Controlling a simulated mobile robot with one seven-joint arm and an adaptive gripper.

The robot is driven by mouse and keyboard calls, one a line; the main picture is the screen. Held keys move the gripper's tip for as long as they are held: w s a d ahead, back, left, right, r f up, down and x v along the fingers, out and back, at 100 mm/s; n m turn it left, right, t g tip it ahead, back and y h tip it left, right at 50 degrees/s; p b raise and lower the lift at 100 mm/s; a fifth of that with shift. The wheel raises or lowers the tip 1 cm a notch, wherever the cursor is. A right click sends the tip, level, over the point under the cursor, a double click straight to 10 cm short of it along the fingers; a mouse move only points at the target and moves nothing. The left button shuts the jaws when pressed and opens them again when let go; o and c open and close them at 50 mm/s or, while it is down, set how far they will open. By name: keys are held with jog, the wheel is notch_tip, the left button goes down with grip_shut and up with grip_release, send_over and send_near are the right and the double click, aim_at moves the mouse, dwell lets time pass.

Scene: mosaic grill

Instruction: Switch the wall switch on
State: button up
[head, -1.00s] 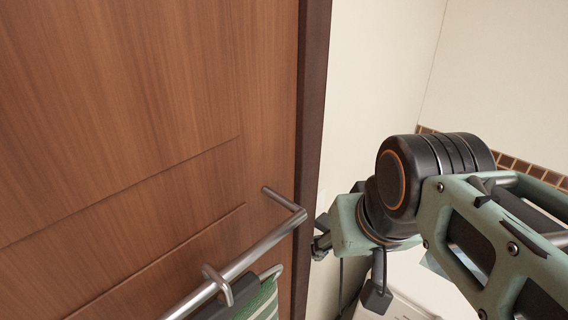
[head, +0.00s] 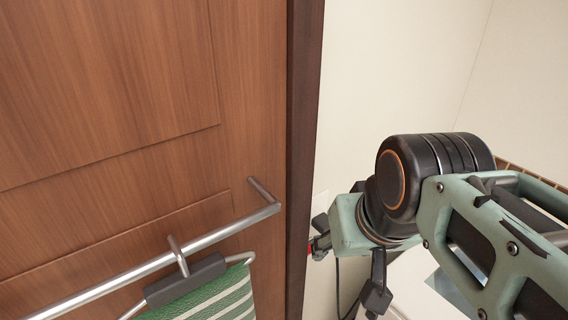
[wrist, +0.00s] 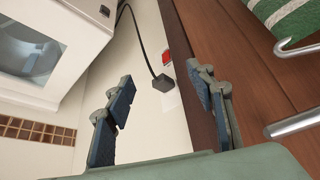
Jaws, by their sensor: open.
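The wall switch (wrist: 166,56) is a small red piece on the pale wall, beside the dark door frame in the wrist view. A black plug (wrist: 162,82) with a cord sits right beside it. My gripper (wrist: 160,88) is open and empty, its two blue-padded fingers apart, with the switch and plug seen between and beyond the fingertips. In the head view my gripper (head: 320,240) is mostly hidden behind my wrist, close to the door frame. A bit of red (head: 311,244) shows there. I cannot tell the switch's position or whether a finger touches it.
A wooden door (head: 120,110) with a metal rail (head: 140,270) and a green striped towel (head: 205,298) stands to the left, its dark frame (head: 304,120) close to my gripper. A white appliance (wrist: 60,50) is at the wrist view's upper left. The upper wall is clear.

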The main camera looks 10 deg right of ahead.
jog(key=shift+c, duration=0.3)
grip_shut()
dwell(1.1)
